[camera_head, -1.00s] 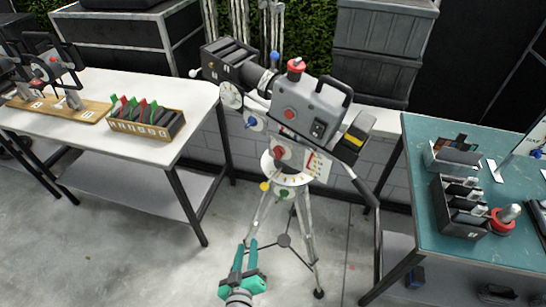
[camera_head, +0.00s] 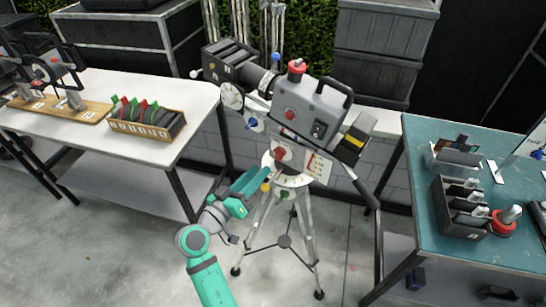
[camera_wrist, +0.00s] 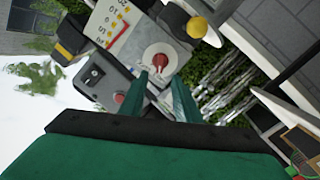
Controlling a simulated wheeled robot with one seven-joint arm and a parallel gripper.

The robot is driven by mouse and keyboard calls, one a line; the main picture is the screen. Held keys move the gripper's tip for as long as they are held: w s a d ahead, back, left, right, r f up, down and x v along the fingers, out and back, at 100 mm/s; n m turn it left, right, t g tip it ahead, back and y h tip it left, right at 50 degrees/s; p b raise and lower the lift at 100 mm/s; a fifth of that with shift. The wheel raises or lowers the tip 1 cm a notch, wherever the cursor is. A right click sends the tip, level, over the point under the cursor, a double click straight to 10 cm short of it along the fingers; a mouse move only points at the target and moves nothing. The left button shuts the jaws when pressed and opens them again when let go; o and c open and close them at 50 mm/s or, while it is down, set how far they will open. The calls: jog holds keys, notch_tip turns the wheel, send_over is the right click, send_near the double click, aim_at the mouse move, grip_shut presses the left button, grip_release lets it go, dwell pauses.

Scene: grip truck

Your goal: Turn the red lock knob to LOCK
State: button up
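The red lock knob (camera_head: 280,153) sits on the pan head of a tripod-mounted camera, beside a white plate with a printed scale. In the wrist view the red knob (camera_wrist: 157,59) shows on a white dial just beyond the fingertips. My gripper (camera_head: 262,175) is teal, at the lower left of the knob, beside the yellow knob. In the wrist view my gripper (camera_wrist: 160,78) has its two fingers apart with nothing between them. I cannot read the LOCK marking or see contact with the knob.
The grey camera body (camera_head: 318,108) carries another red knob (camera_head: 289,114). A yellow knob (camera_head: 265,187) sits close to my fingers. Tripod legs (camera_head: 308,240) stand below. A white table (camera_head: 150,100) is at left and a teal table (camera_head: 480,230) at right.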

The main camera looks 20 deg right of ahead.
aim_at(275, 155)
jog(key=x, duration=0.8)
jog(key=shift+w+d, duration=0.2)
jog(key=shift+d, duration=0.1)
jog(key=c, duration=0.7)
